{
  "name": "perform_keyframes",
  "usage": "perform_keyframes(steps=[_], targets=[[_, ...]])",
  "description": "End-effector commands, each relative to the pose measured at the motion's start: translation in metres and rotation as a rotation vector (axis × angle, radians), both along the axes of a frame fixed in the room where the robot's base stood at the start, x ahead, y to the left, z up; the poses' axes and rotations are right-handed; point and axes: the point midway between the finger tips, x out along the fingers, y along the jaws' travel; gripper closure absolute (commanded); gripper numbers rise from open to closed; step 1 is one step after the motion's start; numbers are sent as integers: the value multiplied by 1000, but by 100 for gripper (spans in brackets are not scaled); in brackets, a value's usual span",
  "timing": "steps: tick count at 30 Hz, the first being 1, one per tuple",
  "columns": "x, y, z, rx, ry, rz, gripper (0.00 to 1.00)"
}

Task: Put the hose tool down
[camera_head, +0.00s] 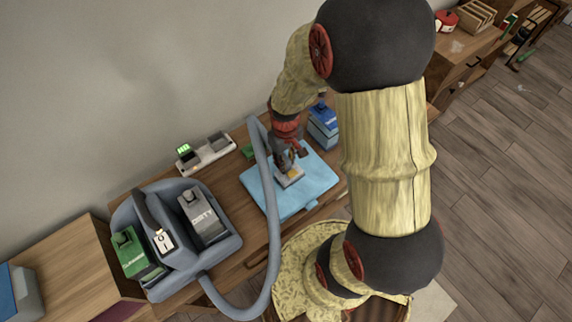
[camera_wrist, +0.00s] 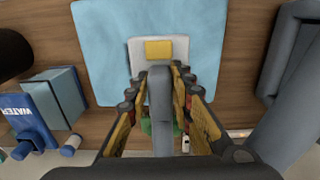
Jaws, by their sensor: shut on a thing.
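The hose tool has a grey handle and a wide pale head with a yellow patch (camera_head: 290,177). My gripper (camera_head: 287,157) is shut on its handle. In the wrist view the grey handle of the hose tool (camera_wrist: 160,100) runs between the two fingers of my gripper (camera_wrist: 160,88). Its head is over the light blue mat (camera_head: 262,190); I cannot tell whether it touches the mat. The mat fills the upper middle of the wrist view (camera_wrist: 105,50). A grey hose (camera_head: 272,240) loops from the cleaning machine (camera_head: 222,250) up to near my gripper.
The machine, with green and grey tanks, stands on the wooden bench (camera_head: 240,215) left of the mat. A blue water container (camera_head: 323,125) stands behind the mat's right side. A pale tray (camera_head: 207,152) with a green item lies by the wall. Little bench is bare.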

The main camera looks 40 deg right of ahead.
Motion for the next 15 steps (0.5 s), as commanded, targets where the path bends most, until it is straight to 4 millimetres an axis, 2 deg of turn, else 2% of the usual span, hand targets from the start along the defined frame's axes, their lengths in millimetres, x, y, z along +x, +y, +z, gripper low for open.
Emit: perform_keyframes(steps=[1, 3, 11, 15], targets=[[6, -4, -11, 1, 2, -2, 100], [12, -9, -20, 0, 1, -2, 100], [24, -16, -34, 0, -1, -1, 100], [26, -18, -50, 0, 1, 0, 100]])
